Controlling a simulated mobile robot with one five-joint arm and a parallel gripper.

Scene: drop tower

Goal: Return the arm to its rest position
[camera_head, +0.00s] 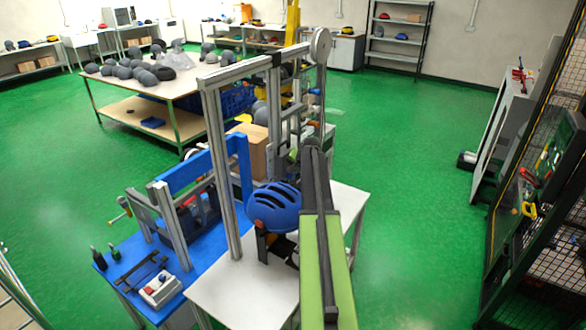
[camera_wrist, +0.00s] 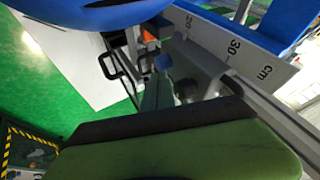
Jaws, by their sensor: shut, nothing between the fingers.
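My arm, with a green link and dark segments, reaches up from the bottom of the head view, beside the drop tower. In the head view the gripper end is hard to make out against the tower. In the wrist view my gripper (camera_wrist: 157,93) is shut and empty, beyond the green, dark-edged part of my arm. A blue helmet (camera_head: 273,207) sits at the tower, just left of my arm. The helmet also fills the upper left of the wrist view (camera_wrist: 95,14), apart from my gripper.
The drop tower's metal upright (camera_head: 222,180) stands left of my arm on a white table (camera_head: 232,292). A blue bench (camera_head: 125,268) with a control box (camera_head: 160,289) adjoins it. A scale plate (camera_wrist: 240,50) is close by. Green floor (camera_head: 410,180) is open to the right, before a mesh cage (camera_head: 558,210).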

